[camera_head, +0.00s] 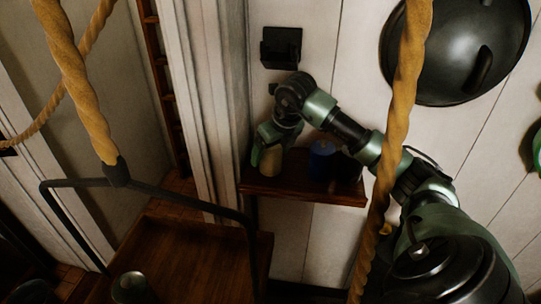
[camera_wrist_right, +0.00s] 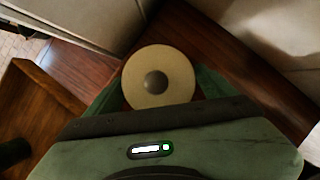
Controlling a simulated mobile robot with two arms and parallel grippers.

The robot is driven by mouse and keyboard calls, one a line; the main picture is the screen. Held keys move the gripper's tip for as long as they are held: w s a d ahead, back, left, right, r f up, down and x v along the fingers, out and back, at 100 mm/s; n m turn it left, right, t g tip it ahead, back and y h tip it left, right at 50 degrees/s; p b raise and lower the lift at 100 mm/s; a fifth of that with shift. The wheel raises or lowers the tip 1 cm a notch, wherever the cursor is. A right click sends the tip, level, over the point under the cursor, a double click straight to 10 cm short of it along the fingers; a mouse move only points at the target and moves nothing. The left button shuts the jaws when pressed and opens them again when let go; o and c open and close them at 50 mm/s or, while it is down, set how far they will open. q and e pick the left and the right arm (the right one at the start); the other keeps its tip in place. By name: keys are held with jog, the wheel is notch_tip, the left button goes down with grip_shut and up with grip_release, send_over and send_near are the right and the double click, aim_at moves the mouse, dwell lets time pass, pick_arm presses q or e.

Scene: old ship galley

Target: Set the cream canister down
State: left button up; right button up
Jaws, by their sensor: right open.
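The cream canister (camera_head: 270,162) stands upright on the small dark wooden wall shelf (camera_head: 300,191), near its left end. Its round pale lid with a dark knob shows from above in the right wrist view (camera_wrist_right: 174,88). My right gripper (camera_head: 267,151) is open around the canister, with a green finger on either side of it in the wrist view (camera_wrist_right: 160,85). Whether the fingers touch it cannot be told. The fingers partly hide the canister in the head view. My left gripper is not in view.
A blue canister (camera_head: 321,161) stands on the shelf to the right, with a dark thing beside it partly hidden by my arm. A black wall box (camera_head: 281,46) is above. Ropes hang in front.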

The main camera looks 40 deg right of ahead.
jog(key=b+v, duration=0.1)
jog(key=v, duration=0.9)
jog(key=shift+s+r, duration=0.25)
jog(key=shift+r, duration=0.05)
jog(key=shift+a, duration=0.1)
